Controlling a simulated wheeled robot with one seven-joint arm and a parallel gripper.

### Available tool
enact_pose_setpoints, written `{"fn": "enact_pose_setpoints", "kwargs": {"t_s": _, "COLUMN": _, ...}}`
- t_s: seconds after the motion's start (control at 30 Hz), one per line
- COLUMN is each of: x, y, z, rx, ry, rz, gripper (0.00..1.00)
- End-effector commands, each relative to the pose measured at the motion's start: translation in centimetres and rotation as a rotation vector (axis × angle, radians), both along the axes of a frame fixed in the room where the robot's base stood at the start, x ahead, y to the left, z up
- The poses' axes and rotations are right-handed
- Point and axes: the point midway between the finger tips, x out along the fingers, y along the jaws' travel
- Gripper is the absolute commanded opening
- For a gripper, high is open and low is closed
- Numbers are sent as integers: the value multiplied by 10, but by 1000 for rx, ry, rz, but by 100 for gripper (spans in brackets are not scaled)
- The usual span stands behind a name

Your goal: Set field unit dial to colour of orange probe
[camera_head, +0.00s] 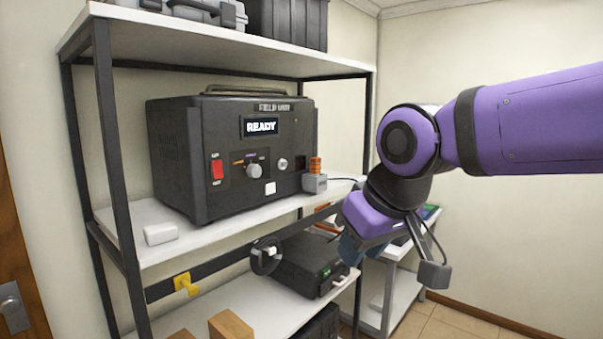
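The black field unit (225,130) stands on the middle shelf, its screen (261,126) lit and reading READY. Its light grey dial (254,171) is on the front panel, with small coloured labels above it, orange at the left; the dial's pointing direction is too small to tell. An orange ribbed piece (315,165), perhaps the orange probe, stands upright in a grey block (315,183) at the unit's right front corner. My gripper (352,243) is right of and below the unit, apart from the dial. Its fingers are mostly hidden by my wrist.
A red switch (217,170) is left of the dial. A dark post (112,150) rises at the rack's front left. Another black device (308,262) sits below. Space before the dial is clear.

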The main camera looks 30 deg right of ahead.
Motion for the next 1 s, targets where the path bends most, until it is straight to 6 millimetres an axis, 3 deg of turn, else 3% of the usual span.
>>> {"fn": "enact_pose_setpoints", "kwargs": {"t_s": 0.03, "x": 9, "y": -1, "z": 0, "rx": -8, "ry": -16, "rz": -6, "gripper": 44}}
{"fn": "enact_pose_setpoints", "kwargs": {"t_s": 0.13, "x": 39, "y": -4, "z": 1, "rx": -32, "ry": -84, "rz": -21, "gripper": 66}}
{"fn": "enact_pose_setpoints", "kwargs": {"t_s": 0.4, "x": 147, "y": -16, "z": 2, "rx": -94, "ry": -361, "rz": -30, "gripper": 66}}
{"fn": "enact_pose_setpoints", "kwargs": {"t_s": 0.6, "x": 218, "y": -21, "z": -2, "rx": -91, "ry": -570, "rz": 0, "gripper": 66}}
{"fn": "enact_pose_setpoints", "kwargs": {"t_s": 0.8, "x": 276, "y": -23, "z": -9, "rx": -39, "ry": -780, "rz": 42, "gripper": 66}}
{"fn": "enact_pose_setpoints", "kwargs": {"t_s": 1.0, "x": 318, "y": -26, "z": -18, "rx": 60, "ry": -994, "rz": 76, "gripper": 66}}
